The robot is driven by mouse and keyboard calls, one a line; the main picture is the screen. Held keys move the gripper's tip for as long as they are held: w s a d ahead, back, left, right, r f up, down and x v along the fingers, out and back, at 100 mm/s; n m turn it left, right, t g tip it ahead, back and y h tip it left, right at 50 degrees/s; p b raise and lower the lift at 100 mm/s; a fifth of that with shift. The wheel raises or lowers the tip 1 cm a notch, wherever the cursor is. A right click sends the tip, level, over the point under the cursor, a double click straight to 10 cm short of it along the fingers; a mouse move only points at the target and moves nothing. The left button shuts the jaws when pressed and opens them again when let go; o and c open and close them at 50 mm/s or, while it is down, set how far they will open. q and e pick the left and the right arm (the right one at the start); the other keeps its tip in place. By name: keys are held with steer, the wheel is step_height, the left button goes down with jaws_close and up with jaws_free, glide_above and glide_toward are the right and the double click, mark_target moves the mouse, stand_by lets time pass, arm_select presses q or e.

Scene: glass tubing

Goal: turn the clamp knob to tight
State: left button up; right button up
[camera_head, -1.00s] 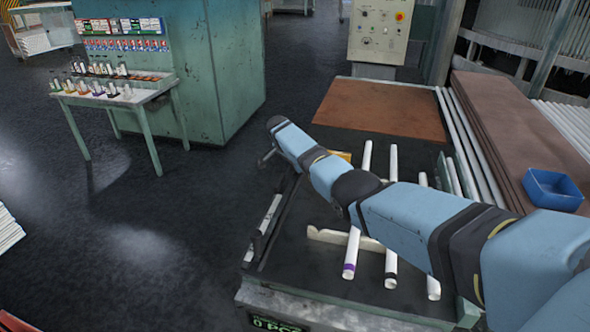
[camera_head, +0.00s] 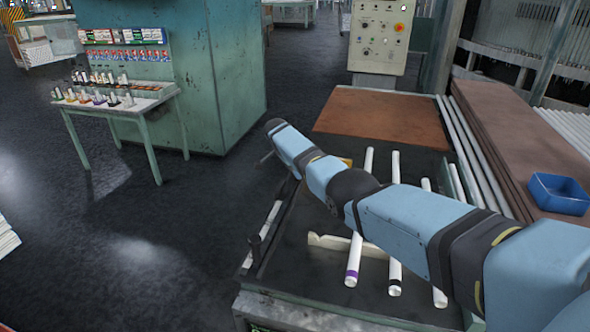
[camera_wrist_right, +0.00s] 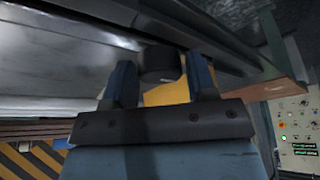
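In the right wrist view, a short dark cylinder, which looks like the clamp knob (camera_wrist_right: 160,64), sits beyond and between the two blue fingers of my right gripper (camera_wrist_right: 161,84). The fingers stand apart. The left finger is close to the knob's edge, and a gap shows at the right finger; I cannot tell whether either touches. In the head view my right arm reaches across the rack to its far left edge. The knob cannot be made out there, and the gripper is barely visible at the arm's far end. My left gripper is in neither view.
Several white tubes (camera_head: 357,240) lie on the dark rack under my right arm, on a notched pale support (camera_head: 335,243). A blue bin (camera_head: 558,194) stands on brown boards at right. A control panel (camera_head: 379,38) stands behind. Floor left of the rack is clear.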

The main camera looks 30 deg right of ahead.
steer(key=shift+o, duration=1)
steer(key=v, duration=1.3)
steer(key=shift+a+r, duration=0.15)
steer(key=shift+r, duration=0.25)
steer(key=shift+p, duration=0.3)
